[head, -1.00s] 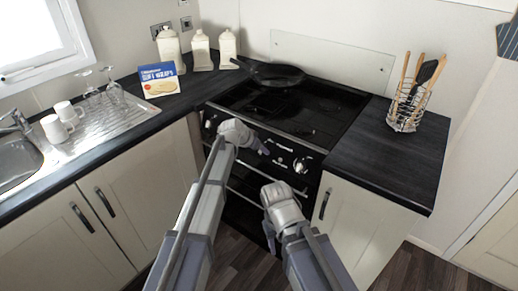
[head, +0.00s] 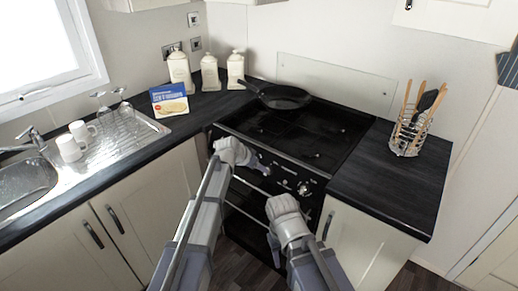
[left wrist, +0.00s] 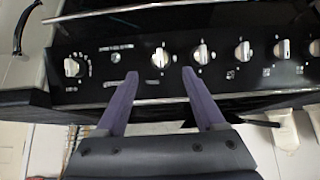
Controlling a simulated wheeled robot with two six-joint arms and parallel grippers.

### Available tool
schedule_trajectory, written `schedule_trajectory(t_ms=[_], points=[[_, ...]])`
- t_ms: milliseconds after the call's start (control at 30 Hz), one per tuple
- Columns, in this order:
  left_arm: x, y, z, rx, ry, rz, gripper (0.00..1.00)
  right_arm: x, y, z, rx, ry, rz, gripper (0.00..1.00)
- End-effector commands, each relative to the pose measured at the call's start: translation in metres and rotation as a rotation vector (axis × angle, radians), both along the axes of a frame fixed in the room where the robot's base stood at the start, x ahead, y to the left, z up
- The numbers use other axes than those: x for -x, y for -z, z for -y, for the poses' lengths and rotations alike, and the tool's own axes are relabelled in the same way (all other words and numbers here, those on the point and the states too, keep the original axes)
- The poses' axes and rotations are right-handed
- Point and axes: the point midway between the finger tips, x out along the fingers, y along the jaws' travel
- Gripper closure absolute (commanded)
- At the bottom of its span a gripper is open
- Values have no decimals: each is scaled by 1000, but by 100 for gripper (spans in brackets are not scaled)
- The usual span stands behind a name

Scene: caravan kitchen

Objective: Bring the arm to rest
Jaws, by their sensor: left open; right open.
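My left gripper (left wrist: 160,73) is open and empty in the left wrist view, its two purple fingers spread in front of the stove's control panel. In the head view the left arm reaches up to the stove front, its gripper small and partly hidden by the wrist. My right gripper (head: 273,242) is lower and to the right, in front of the oven door, pointing down. Its fingers are small and dark there, and nothing shows between them.
The black stove (head: 300,135) with its knobs (left wrist: 160,58) is close ahead. A frying pan (head: 277,97) sits on it. The counter (head: 385,175) at right holds a utensil rack (head: 408,140). A wraps box (head: 169,101), canisters (head: 209,73) and white mugs (head: 69,148) stand left.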

Motion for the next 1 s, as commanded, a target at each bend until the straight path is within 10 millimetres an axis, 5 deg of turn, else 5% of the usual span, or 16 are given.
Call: schedule_trajectory(t_ms=[167, 267, 500, 700, 833, 1000], points=[[19, 3, 5, -9, 0, -32, 29, 0, -1, 0, 0, 0, 0, 50], [66, 12, 14, -40, -5, -121, 29, 0, -3, 0, 0, 0, 0, 50], [226, 35, 12, -212, -112, -421, 29, 0, -9, 0, 0, 0, 0, 50], [316, 37, -11, -359, -245, -569, 29, 0, -12, 0, 0, 0, 0, 50], [343, 35, -20, -411, -299, -608, 29, 0, -13, 0, 0, 0, 0, 50], [349, 35, -24, -429, -321, -619, 29, 0, -13, 0, 0, 0, 0, 50]])
